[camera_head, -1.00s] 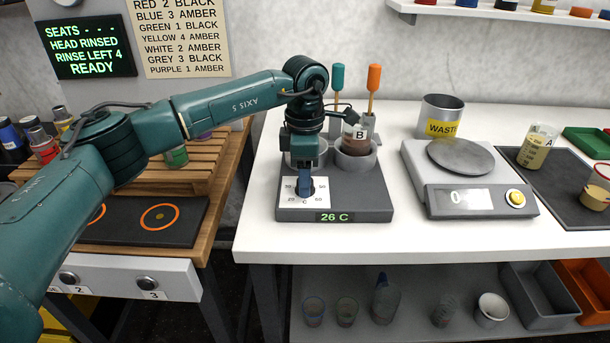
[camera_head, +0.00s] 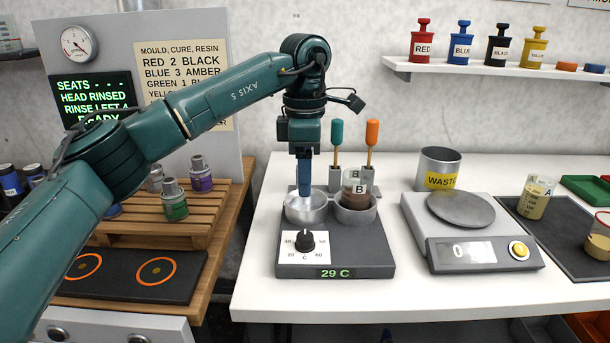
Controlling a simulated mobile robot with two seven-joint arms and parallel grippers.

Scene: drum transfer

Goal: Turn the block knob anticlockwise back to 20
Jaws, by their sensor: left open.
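The block (camera_head: 345,240) is a dark grey heater on the white bench, with a display reading 29 C. Its black knob (camera_head: 305,240) sits on a white dial plate (camera_head: 288,256) marked 20, 30, 50 and 60. The knob appears to point roughly upward, between 30 and 50; its exact setting is too small to tell. The right gripper is out of view.
Beaker B (camera_head: 355,187) with brown contents stands in the block's right well. Orange (camera_head: 372,132) and teal-handled tools stand behind. A waste can (camera_head: 440,165) and scale (camera_head: 480,250) are to the right. The bench strip before the block is clear.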

